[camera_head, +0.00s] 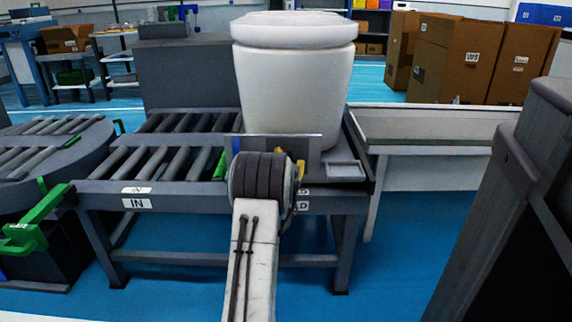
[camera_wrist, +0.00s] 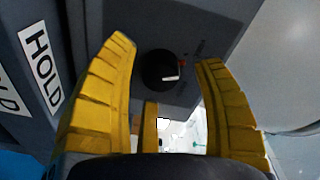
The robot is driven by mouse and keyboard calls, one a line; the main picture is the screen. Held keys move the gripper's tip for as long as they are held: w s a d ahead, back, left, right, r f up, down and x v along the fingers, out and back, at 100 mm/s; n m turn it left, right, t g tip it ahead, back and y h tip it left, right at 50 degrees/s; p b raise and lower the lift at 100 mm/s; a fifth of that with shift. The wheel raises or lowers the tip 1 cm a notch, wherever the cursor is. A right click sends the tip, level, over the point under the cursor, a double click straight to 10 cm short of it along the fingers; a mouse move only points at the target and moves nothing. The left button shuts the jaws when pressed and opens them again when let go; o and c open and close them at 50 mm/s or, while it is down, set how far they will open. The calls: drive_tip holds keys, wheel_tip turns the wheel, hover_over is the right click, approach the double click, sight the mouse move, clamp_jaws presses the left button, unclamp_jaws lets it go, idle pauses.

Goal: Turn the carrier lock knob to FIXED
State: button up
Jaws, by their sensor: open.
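The carrier lock knob (camera_wrist: 158,70) is a round black knob on a dark grey face in the wrist view. It carries a white pointer line, and a small red mark and faint lettering sit beside it, too blurred to read. My gripper (camera_wrist: 167,52) is open, with its yellow fingers on either side of the knob and nothing between them visibly gripped. I cannot tell whether the fingers touch the face. In the head view my wrist hides the knob, and only a bit of a yellow finger (camera_head: 300,169) shows.
A HOLD label (camera_wrist: 41,68) is left of the fingers in the wrist view. The roller conveyor (camera_head: 150,163) with an IN label lies left of my arm. A grey-white table (camera_head: 430,128) stands right of the toilet. Cardboard boxes (camera_head: 455,60) stand at the back right.

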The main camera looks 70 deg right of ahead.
drive_tip(key=shift+x, duration=0.9)
drive_tip(key=shift+c, duration=0.5)
